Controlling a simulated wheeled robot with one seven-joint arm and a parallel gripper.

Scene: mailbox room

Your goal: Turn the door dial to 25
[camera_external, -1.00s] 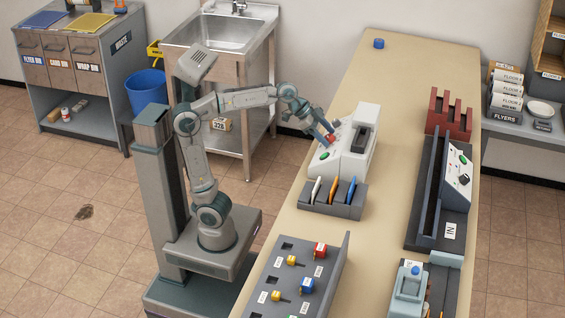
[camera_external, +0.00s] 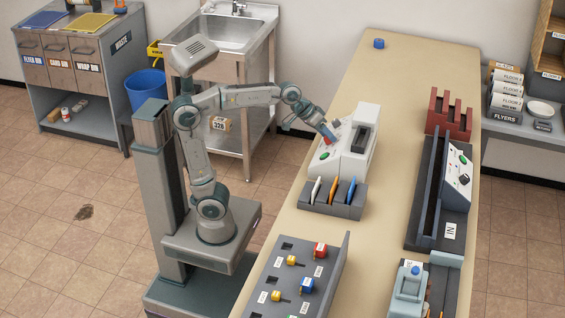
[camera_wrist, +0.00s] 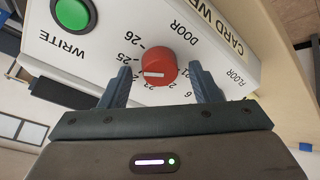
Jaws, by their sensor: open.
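The red door dial (camera_wrist: 160,68) is on the sloped white face of the card machine (camera_external: 330,160), by the word DOOR. Its white pointer line points left in the wrist view, toward the marks just below 25; the exact number there is partly hidden by a finger. The 25 mark (camera_wrist: 125,62) is at the dial's left, with 26 above it. My gripper (camera_wrist: 161,72) is open, its two blue-grey fingers on either side of the dial with gaps visible. In the external view my gripper (camera_external: 331,138) hides most of the dial.
A green WRITE button (camera_wrist: 73,13) is on the same face. A card rack (camera_external: 335,202) with several cards stands in front of the machine. A red rack (camera_external: 448,115) and a dark grey unit (camera_external: 428,220) stand to the right.

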